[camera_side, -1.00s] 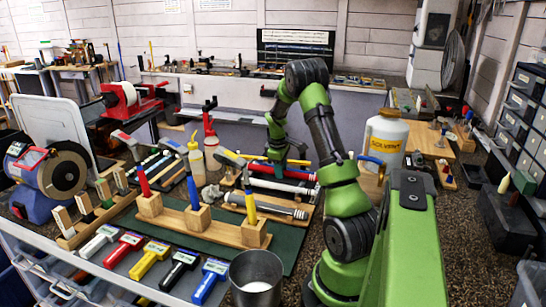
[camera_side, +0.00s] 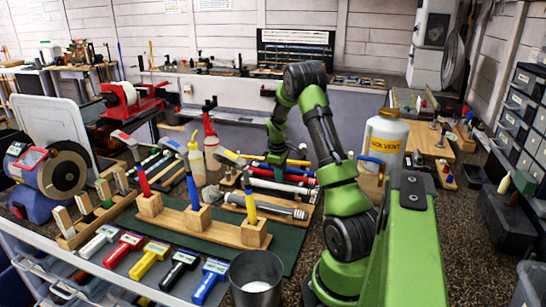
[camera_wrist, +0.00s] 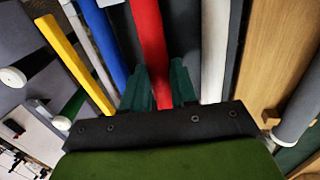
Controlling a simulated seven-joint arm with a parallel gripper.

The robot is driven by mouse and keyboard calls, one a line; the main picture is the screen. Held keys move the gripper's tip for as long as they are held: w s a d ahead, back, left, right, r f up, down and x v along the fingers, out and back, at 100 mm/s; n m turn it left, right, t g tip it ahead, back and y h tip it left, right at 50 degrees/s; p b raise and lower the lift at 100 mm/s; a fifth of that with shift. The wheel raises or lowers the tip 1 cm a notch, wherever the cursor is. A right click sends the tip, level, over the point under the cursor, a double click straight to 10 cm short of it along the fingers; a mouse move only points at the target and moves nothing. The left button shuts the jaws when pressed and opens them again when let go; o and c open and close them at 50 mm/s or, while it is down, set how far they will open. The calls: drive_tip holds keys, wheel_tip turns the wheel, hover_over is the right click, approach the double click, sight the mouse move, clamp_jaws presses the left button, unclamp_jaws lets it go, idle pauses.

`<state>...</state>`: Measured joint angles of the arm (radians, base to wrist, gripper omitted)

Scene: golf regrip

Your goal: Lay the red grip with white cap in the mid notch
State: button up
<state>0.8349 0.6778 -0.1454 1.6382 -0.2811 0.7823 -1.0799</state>
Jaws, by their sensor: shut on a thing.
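In the wrist view the red grip (camera_wrist: 148,35) runs lengthwise between the two green fingers of my gripper (camera_wrist: 161,88), which is shut on it. Its white cap does not show there. In the side view my gripper (camera_side: 278,157) is low among the grips behind the green mat, and its fingertips are partly hidden. A red length (camera_side: 296,178) lies just below it in that view, close to white and blue ones. I cannot make out the mid notch clearly, nor whether the held grip touches a support.
In the wrist view a blue grip (camera_wrist: 104,45) and a yellow one (camera_wrist: 75,62) lie left, a white shaft (camera_wrist: 214,50) right. A solvent jug (camera_side: 385,140) stands right.

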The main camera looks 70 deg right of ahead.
drive_tip(key=shift+f, duration=0.25)
drive_tip(key=o, duration=1)
drive_tip(key=shift+r, duration=0.1)
drive_tip(key=v, duration=1.6)
drive_tip(key=shift+a+r, duration=0.15)
drive_tip(key=shift+r, duration=0.2)
